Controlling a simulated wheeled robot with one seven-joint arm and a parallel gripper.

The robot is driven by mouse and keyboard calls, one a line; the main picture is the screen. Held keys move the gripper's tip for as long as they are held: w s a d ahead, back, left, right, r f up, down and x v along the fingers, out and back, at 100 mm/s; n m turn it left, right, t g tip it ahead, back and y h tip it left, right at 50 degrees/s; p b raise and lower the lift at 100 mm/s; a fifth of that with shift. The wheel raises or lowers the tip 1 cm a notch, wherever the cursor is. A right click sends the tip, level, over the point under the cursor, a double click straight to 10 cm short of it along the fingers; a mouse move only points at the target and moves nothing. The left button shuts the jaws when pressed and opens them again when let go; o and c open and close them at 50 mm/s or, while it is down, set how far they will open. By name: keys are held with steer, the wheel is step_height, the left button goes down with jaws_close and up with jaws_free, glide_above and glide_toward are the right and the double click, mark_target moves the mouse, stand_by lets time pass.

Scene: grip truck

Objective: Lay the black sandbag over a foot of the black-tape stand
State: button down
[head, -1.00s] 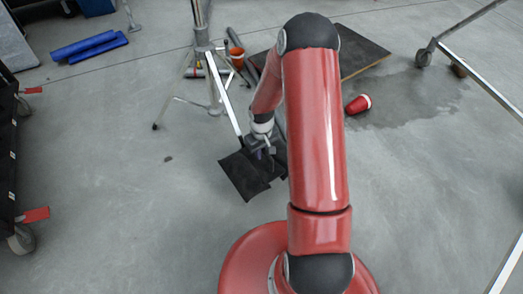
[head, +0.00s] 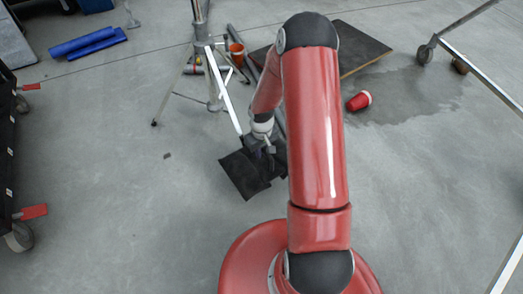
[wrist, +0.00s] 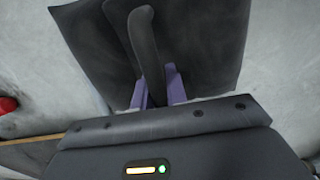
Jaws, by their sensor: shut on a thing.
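The black sandbag (head: 243,176) hangs or lies at the near end of a silver foot of the metal stand (head: 204,40); I cannot tell whether it touches the foot or the floor. My gripper (head: 265,150) is above the bag. In the wrist view, the purple fingers of my gripper (wrist: 158,88) are shut on the dark strap of the sandbag (wrist: 215,40), whose flat panel spreads beyond them. The stand's other legs splay to the left and behind. Black tape on it is not clear. My arm hides part of the bag's right side.
A red cup (head: 358,101) lies on its side right of my arm, near a dark board (head: 362,52). A black cart (head: 8,160) is at the left edge.

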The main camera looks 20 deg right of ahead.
steer(key=shift+w+f+b, duration=0.1)
steer(key=shift+f+b, duration=1.6)
steer(key=shift+f, duration=0.6)
steer(key=c, duration=1.3)
jaws_free()
steer(key=shift+s+f, duration=0.15)
steer(key=shift+s, duration=0.05)
step_height(320, 180, up, 8)
steer(key=shift+w+r+p, duration=0.1)
steer(key=shift+p, duration=0.85)
step_height(320, 180, up, 13)
steer(key=s+t+p, duration=0.1)
steer(key=p, duration=0.2)
step_height(320, 180, up, 14)
steer(key=m+t+h+p, duration=0.1)
steer(key=p, duration=0.2)
glide_above(262, 159)
steer(key=s+a, duration=0.3)
steer(key=s, duration=0.3)
steer(key=s+a+r+t+p, duration=0.1)
steer(key=s+r, duration=0.4)
steer(key=s+a+r+m+t+p, duration=0.1)
steer(key=s+a+r+p, duration=0.1)
steer(key=s+r, duration=0.4)
steer(key=s+a+r+t+y+p, duration=0.1)
steer(key=s+a+r+p, duration=0.1)
steer(key=s+r, duration=0.4)
steer(key=shift+r+t, duration=0.15)
steer(key=shift+t, duration=0.15)
